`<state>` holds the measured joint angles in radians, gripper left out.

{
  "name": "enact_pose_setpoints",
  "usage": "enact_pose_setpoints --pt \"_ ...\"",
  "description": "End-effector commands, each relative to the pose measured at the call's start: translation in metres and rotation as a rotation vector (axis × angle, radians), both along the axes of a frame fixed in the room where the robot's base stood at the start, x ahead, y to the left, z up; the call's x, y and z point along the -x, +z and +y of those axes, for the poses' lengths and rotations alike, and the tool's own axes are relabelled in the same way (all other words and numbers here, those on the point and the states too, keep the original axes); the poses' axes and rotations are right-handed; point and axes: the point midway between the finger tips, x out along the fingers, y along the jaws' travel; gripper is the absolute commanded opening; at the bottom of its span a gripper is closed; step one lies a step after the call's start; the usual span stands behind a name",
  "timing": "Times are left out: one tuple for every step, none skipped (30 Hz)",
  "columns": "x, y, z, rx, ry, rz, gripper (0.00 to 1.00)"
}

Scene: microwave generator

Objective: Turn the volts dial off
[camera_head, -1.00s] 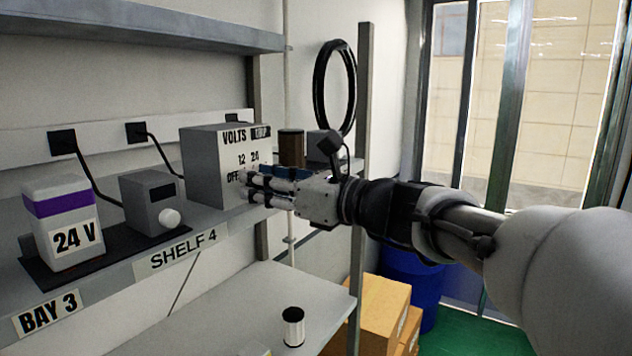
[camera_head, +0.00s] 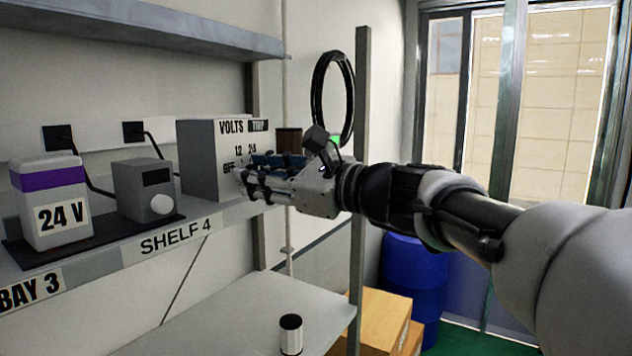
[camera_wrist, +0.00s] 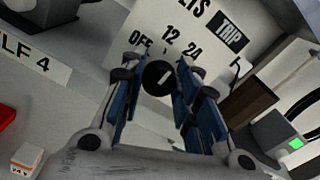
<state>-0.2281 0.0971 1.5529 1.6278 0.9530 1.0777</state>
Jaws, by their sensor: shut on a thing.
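The volts box (camera_head: 208,165) is a grey case on the shelf, with VOLTS, OFF, 12 and 24 printed on its white face. Its dial (camera_wrist: 157,75) is a round black knob with a short white mark, seen between my fingertips in the wrist view. The mark slants up and right in that view; I cannot tell exactly which label it points at. My gripper (camera_wrist: 159,78) is shut on the dial from both sides. In the head view my gripper (camera_head: 250,182) reaches the box face from the right and hides the dial.
A 24 V bottle (camera_head: 50,205) and a small grey device with a white knob (camera_head: 162,205) stand left of the box. A dark cylinder (camera_head: 289,140) is behind my gripper. A shelf post (camera_head: 361,120) stands near my wrist. Cardboard boxes (camera_head: 375,320) are below.

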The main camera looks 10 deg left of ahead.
Motion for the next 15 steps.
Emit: enact_pose_setpoints --pt "-0.0001 0.0 0.0001 0.0 0.0 0.001 0.05" --pt "-0.0001 0.0 0.0001 0.0 0.0 0.001 0.05" --pt "-0.0001 0.0 0.0001 0.0 0.0 0.001 0.05" --pt "-0.0001 0.0 0.0 0.0 0.0 0.001 0.05" --pt "-0.0001 0.0 0.0 0.0 0.0 0.001 0.31" --pt "-0.0001 0.0 0.0 0.0 0.0 0.002 0.34" --pt "-0.0001 0.0 0.0 0.0 0.0 0.002 0.36" --pt "-0.0001 0.0 0.0 0.0 0.0 0.002 0.38" --pt "-0.0001 0.0 0.0 0.0 0.0 0.002 0.4" --pt "-0.0002 0.0001 -0.0001 0.0 0.0 0.002 0.42" --pt "-0.0002 0.0001 -0.0001 0.0 0.0 0.002 0.44" --pt "-0.0002 0.0001 -0.0001 0.0 0.0 0.002 0.47" --pt "-0.0002 0.0 -0.0001 0.0 0.0 0.002 0.49" --pt "-0.0002 0.0 -0.0001 0.0 0.0 0.002 0.49" --pt "-0.0002 0.0 -0.0001 0.0 0.0 0.002 0.49"
